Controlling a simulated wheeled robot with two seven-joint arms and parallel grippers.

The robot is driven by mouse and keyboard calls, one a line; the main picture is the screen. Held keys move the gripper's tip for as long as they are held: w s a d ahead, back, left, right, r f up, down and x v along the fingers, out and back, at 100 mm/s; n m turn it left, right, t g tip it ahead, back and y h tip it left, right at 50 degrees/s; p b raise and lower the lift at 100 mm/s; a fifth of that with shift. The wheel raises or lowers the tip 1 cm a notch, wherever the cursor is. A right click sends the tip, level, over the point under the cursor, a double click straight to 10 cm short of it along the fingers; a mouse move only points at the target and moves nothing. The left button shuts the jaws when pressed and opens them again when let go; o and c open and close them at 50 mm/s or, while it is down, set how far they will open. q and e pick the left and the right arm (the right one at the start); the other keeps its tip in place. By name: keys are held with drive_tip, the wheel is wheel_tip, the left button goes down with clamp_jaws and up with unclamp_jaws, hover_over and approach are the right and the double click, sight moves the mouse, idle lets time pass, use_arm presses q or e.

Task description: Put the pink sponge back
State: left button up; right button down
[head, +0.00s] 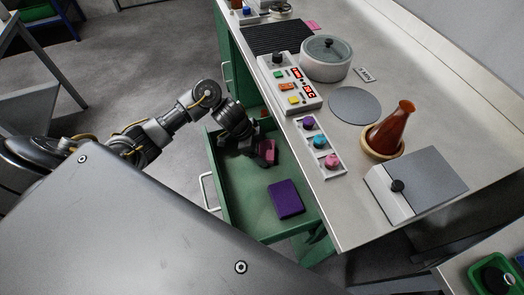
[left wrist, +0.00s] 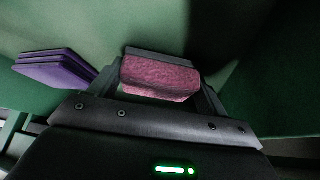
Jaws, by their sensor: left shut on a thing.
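The pink sponge (head: 270,151) is inside the open green drawer (head: 243,212) in the head view. My left gripper (head: 262,150) reaches down into the drawer and is shut on the sponge. In the left wrist view the sponge (left wrist: 158,78) sits between the two fingers of the gripper (left wrist: 160,82). Whether the sponge touches the drawer floor, I cannot tell. My right gripper does not show.
A purple stack (head: 286,199) lies in the drawer's near part and shows at left in the wrist view (left wrist: 54,68). The bench above carries a control box (head: 290,84), a lidded pot (head: 326,58), a brown flask (head: 392,128) and a row of knobs (head: 319,142).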

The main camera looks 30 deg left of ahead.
use_arm(q)
drive_tip(key=shift+f, duration=0.25)
drive_tip(key=shift+f, duration=0.1)
drive_tip(key=shift+f, duration=0.15)
drive_tip(key=o, duration=1)
drive_tip(key=shift+s, duration=0.1)
